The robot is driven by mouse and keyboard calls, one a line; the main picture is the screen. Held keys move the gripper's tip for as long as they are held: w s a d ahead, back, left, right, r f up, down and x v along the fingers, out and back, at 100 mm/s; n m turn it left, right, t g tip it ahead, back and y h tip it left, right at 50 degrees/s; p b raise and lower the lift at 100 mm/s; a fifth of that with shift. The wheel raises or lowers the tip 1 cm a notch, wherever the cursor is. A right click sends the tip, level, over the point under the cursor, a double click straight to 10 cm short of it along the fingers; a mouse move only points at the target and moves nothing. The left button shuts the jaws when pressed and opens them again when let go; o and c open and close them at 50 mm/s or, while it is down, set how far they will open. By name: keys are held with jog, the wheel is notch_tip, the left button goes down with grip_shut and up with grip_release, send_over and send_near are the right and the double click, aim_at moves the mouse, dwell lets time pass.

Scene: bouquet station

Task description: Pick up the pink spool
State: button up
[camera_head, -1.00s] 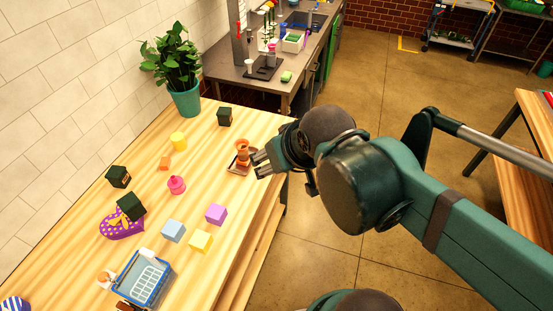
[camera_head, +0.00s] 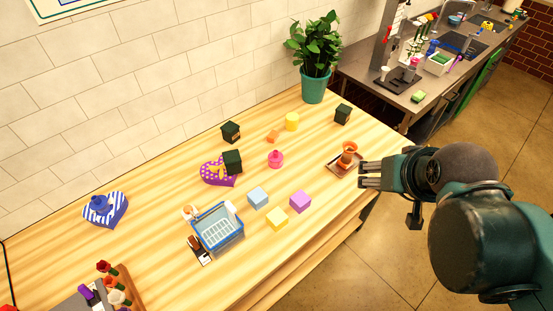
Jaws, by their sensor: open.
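The pink spool (camera_head: 275,159) appears to be the small round pink piece with a narrower top, standing upright in the middle of the wooden table (camera_head: 165,262). Nothing touches it. My gripper (camera_head: 370,175) is at the table's right edge, well to the right of the pink spool and apart from it. Its fingers point left, are open and hold nothing visible. They are close to an orange pot (camera_head: 347,154) on a small brown tray (camera_head: 335,171).
A pinkish-purple cube (camera_head: 300,202), a yellow cube (camera_head: 277,219) and a light blue cube (camera_head: 258,198) lie in front of the spool. An orange block (camera_head: 273,136) and yellow cylinder (camera_head: 292,121) stand behind it. A blue basket (camera_head: 219,240) and purple heart box (camera_head: 211,172) are leftward.

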jog(key=shift+o, duration=0.2)
jog(key=shift+w+a, duration=0.1)
jog(key=shift+w, duration=0.05)
dwell(0.6)
jog(key=n+g+p, duration=0.1)
jog(key=n+g, duration=0.4)
jog(key=n, duration=0.9)
send_over(277, 152)
jog(key=s+d, duration=0.4)
jog(key=d, duration=0.5)
notch_tip(277, 152, down, 12)
jog(key=w+a+f+n, duration=0.1)
jog(key=a+f, duration=0.1)
jog(key=f, duration=0.1)
jog(key=w+a+f+n+g, duration=0.1)
jog(key=a+f, duration=0.2)
jog(key=f, duration=0.1)
jog(key=w+a+f+n+g, duration=0.1)
jog(key=w+a+f, duration=0.1)
jog(key=a+f, duration=0.1)
jog(key=shift+a+f+n, duration=0.25)
jog(key=shift+f+n, duration=0.1)
jog(key=shift+n, duration=0.05)
jog(key=shift+a+f+p, duration=0.3)
jog(key=shift+a+f, duration=0.05)
jog(key=shift+f, duration=0.2)
